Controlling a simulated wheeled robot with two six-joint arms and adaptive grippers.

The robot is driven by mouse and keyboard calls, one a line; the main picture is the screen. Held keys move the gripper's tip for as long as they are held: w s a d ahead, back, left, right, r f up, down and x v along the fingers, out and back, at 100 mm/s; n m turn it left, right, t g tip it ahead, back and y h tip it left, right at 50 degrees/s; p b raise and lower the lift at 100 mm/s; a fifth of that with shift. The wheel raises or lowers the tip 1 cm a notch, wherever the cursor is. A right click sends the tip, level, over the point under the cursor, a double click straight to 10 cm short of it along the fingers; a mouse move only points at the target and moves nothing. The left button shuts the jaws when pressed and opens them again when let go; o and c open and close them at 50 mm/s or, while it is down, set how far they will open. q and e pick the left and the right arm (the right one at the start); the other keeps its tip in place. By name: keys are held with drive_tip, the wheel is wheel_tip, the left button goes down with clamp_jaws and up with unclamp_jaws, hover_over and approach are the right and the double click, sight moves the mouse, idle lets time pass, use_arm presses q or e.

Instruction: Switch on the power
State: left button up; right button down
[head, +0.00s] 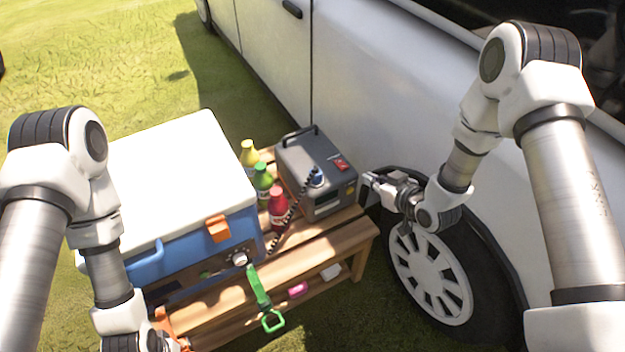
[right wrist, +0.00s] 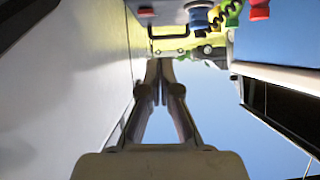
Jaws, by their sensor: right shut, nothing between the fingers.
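The grey power box (head: 318,172) stands on the wooden bench, with a carry handle on top.
A blue cooler (head: 205,262) with a white lid sits left of the box. Yellow, green and red bottles (head: 278,212) stand between them. A white vehicle (head: 400,90) closes off the right side. A green-handled tool (head: 259,290) hangs in front of the bench (head: 325,245).

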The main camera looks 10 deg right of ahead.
use_arm(q)
drive_tip(key=f, duration=0.1)
drive_tip(key=f+b, duration=0.1)
drive_tip(key=f, duration=0.1)
drive_tip(key=f+b, duration=0.1)
drive_tip(key=f, duration=0.1)
drive_tip(key=shift+a, duration=0.3)
use_arm(e)
drive_tip(key=w, duration=0.2)
drive_tip(key=w+t, duration=0.1)
drive_tip(key=shift+w+d+r, duration=0.1)
drive_tip(key=shift+w+d, duration=0.2)
drive_tip(key=shift+w, duration=0.1)
drive_tip(key=b, duration=0.2)
hover_over(348, 173)
drive_tip(key=f, duration=0.4)
drive_tip(key=shift+w+a, duration=0.2)
drive_tip(key=shift+w, duration=0.05)
wheel_tip(348, 173, down, 3)
drive_tip(key=shift+s+d+r+b, duration=0.1)
drive_tip(key=shift+s+r+b, duration=0.05)
drive_tip(key=shift+b, duration=0.3)
use_arm(q)
drive_tip(key=shift+f, duration=1.3)
use_arm(e)
drive_tip(key=shift+s+f, duration=0.1)
drive_tip(key=shift+f, duration=0.35)
